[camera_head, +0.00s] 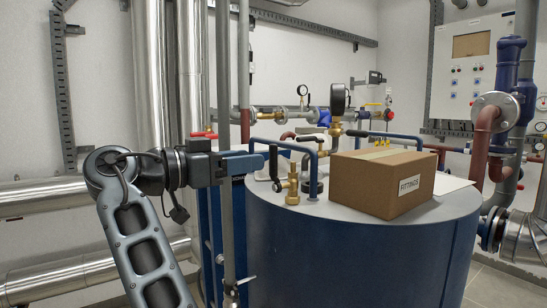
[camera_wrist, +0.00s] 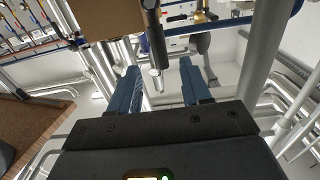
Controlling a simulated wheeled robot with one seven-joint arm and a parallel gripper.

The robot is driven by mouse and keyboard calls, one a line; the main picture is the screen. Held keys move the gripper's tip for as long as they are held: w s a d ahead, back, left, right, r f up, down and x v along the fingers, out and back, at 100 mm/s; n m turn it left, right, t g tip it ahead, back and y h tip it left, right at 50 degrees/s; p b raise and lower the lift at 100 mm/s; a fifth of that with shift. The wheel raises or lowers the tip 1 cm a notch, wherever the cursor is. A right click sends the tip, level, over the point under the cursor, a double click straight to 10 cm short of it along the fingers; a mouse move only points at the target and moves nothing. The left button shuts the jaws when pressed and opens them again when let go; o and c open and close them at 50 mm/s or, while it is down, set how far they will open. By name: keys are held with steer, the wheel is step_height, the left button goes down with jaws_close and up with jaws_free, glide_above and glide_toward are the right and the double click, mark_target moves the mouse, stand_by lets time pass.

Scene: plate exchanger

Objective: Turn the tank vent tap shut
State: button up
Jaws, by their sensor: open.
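The tank vent tap (camera_head: 292,187) is a small brass valve standing upright on the blue tank's (camera_head: 350,245) grey top, near its left side. Its black lever (camera_head: 274,163) stands nearly upright just left of the brass body. My gripper (camera_head: 263,161) reaches in from the left, with its blue fingertips close to the lever. In the wrist view my gripper (camera_wrist: 158,68) is open, and a dark bar with a silvery end (camera_wrist: 156,45), apparently the lever, shows between the fingers.
A cardboard box (camera_head: 380,182) labelled FITTINGS sits on the tank top right of the tap. A vertical grey pipe (camera_head: 224,80) passes near my wrist. Pipework fills the back.

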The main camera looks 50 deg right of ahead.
mark_target(270, 157)
steer(key=p+x, duration=0.1)
steer(key=x, duration=0.6)
steer(key=shift+p, duration=0.35)
steer(key=shift+f, duration=0.1)
jaws_close()
